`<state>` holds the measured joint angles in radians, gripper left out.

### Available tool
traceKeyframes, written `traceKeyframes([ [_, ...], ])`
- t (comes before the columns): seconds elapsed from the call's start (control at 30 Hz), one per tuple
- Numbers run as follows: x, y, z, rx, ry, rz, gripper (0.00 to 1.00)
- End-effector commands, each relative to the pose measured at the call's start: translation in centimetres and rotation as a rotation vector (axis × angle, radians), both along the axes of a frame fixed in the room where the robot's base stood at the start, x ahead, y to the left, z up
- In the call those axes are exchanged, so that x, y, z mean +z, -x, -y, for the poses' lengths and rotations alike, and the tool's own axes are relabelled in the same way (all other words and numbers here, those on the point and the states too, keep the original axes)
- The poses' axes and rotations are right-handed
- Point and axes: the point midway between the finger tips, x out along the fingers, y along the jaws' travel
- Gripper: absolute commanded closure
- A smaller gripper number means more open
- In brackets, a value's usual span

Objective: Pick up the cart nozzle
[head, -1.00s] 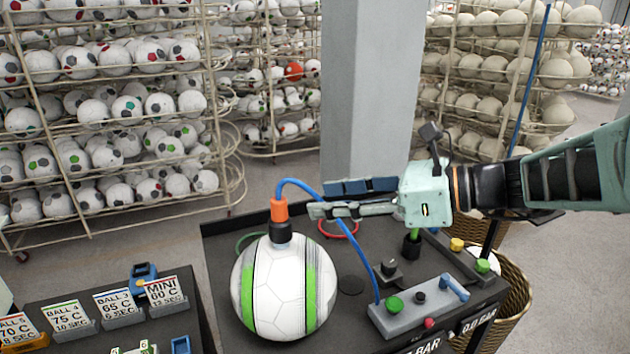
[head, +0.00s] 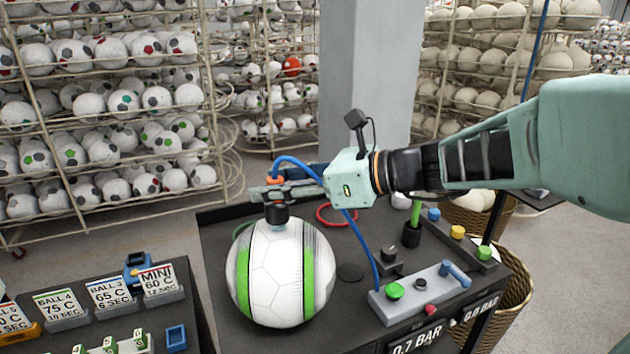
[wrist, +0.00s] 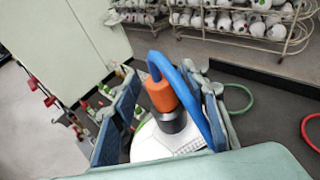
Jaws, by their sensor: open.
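The cart nozzle has an orange collar over a black lower part (head: 277,214) and a blue hose. It stands upright on top of a white ball with green stripes (head: 268,277). My gripper (head: 270,187) is level with the orange collar and its near finger hides part of it. In the wrist view the orange nozzle (wrist: 162,95) stands between my two open blue-padded fingers (wrist: 165,100), nearer the right one. The blue hose (wrist: 190,88) arches over toward the right finger. Whether either finger touches the nozzle I cannot tell.
The dark cart top (head: 218,222) carries a grey control box (head: 422,294) with a green button and a blue lever. The blue hose (head: 367,250) runs down to it. A side table holds temperature signs (head: 110,292). Ball racks (head: 100,120) and a pillar (head: 362,75) stand behind.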

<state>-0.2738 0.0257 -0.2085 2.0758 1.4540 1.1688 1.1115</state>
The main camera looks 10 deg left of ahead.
Motion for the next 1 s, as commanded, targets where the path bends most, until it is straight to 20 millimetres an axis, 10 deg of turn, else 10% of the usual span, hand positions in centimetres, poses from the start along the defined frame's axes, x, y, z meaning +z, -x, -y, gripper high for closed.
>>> traceKeyframes([
  [0.5, 0.03, 0.02, 0.04, 0.000, 0.000, 0.000, 1.00],
  [1.0, 1.00, -0.06, 0.07, 0.000, 0.000, 0.001, 1.00],
])
